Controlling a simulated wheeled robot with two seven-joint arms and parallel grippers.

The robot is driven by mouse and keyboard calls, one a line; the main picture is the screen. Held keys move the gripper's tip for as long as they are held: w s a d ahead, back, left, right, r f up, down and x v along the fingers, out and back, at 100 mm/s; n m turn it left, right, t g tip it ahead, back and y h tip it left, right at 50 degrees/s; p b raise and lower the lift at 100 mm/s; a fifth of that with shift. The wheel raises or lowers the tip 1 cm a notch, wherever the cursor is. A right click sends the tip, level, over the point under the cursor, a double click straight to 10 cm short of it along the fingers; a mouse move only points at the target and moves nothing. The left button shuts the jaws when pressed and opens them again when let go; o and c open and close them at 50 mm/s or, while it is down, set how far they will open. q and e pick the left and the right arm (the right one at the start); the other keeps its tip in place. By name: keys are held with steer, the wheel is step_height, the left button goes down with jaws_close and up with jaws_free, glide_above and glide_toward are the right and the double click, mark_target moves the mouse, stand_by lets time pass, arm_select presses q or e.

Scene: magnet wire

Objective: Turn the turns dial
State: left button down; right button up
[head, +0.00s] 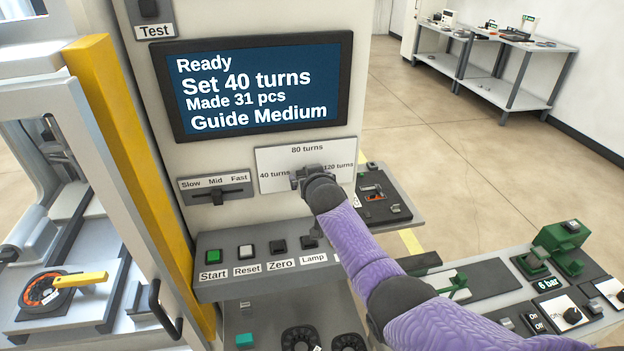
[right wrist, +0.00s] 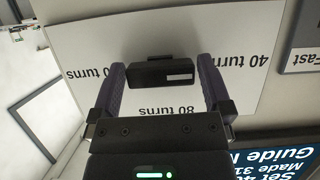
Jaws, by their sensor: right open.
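The turns dial has a white plate (head: 277,172) below the screen, labelled 40, 80 and 120 turns. Its black bar-shaped knob (right wrist: 160,73) shows in the right wrist view, with a pale mark on the side towards the "40 turns" label. My right gripper (head: 312,177) is at the dial and hides most of the knob in the head view. In the right wrist view its two fingers (right wrist: 162,80) stand open on either side of the knob, with visible gaps. The screen (head: 260,85) reads "Set 40 turns". My left gripper is not in view.
A speed slider (head: 216,190) sits left of the dial. Below is a ledge with Start (head: 213,257), Reset, Zero and Lamp buttons. A yellow post (head: 130,170) stands at left, and a side panel with small parts (head: 380,195) lies right of the dial.

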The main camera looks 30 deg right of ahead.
steer(key=p+v, duration=0.4)
steer(key=v, duration=0.5)
steer(key=shift+s+r, duration=0.15)
steer(key=shift+s, duration=0.2)
steer(key=shift+a, duration=0.1)
